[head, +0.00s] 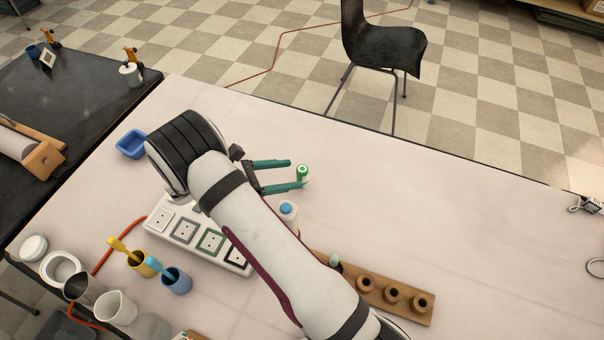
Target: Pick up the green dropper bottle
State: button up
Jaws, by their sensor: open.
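A small white bottle with a green cap (302,172), which looks like the green dropper bottle, stands on the pale table. My gripper (296,174) is open, with its two teal fingers pointing right. The green-capped bottle is at the fingertips, near the mouth of the gap. The lower fingertip overlaps the bottle's lower part in the head view. I cannot tell whether they touch or how high the fingers are above the table.
A blue-capped white bottle (287,209) stands close below the lower finger. A wooden rack (421,316) is partly behind my arm. A socket strip (163,217), a blue tray (131,144) and cups (176,282) lie left. The table's right side is mostly clear.

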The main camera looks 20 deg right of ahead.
jog(key=x, duration=0.7)
jog(key=shift+w+d+r, duration=0.1)
jog(key=shift+d, duration=0.4)
grip_shut()
